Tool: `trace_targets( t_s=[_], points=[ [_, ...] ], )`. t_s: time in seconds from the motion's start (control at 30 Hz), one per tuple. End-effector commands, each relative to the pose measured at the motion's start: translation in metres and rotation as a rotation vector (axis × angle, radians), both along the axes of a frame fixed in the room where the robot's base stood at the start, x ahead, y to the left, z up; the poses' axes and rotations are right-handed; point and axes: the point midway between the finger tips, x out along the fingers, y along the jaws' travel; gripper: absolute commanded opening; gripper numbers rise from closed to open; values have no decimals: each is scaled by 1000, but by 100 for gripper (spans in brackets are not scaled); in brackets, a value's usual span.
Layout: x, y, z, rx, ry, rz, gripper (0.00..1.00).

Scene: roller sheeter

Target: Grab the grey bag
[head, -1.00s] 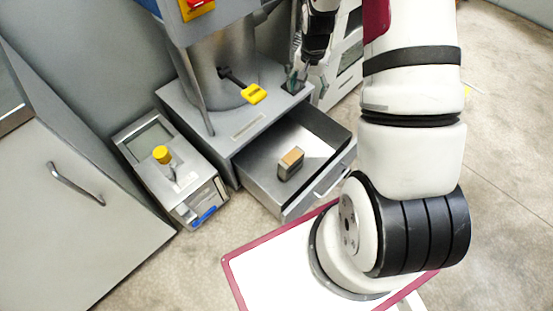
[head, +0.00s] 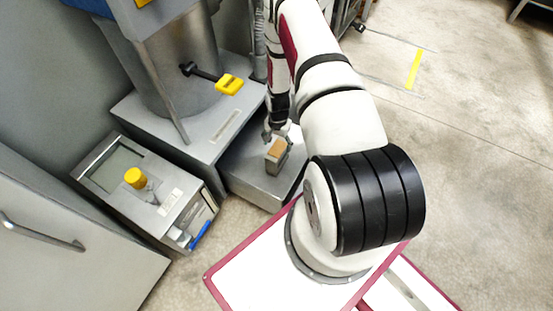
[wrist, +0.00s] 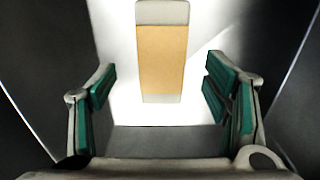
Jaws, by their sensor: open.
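The grey bag (head: 274,165) looks like a small block with grey sides and a tan top. My gripper (head: 277,134) is over the drawer, just behind the bag in the head view. In the wrist view my gripper (wrist: 160,78) is open, with green-padded fingers on either side and nothing between them. Whether a finger touches the bag cannot be told.
A grey box with a yellow knob (head: 136,178) stands to the left. A cabinet (head: 70,270) fills the lower left. Open floor (head: 470,170) lies to the right.

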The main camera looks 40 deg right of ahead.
Motion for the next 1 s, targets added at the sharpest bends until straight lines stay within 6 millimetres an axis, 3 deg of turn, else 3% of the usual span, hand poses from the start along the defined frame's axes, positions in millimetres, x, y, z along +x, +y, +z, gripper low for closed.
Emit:
trace_targets(
  t_s=[0.1,0.43,0.7,0.97,1.0],
  points=[
    [0,0,-19,1,1,1,70],
    [1,0,-39,1,0,1,70],
    [3,-1,-76,0,0,1,70],
    [3,-1,-78,0,0,2,70],
    [3,-1,-78,0,0,2,63]
  ],
)
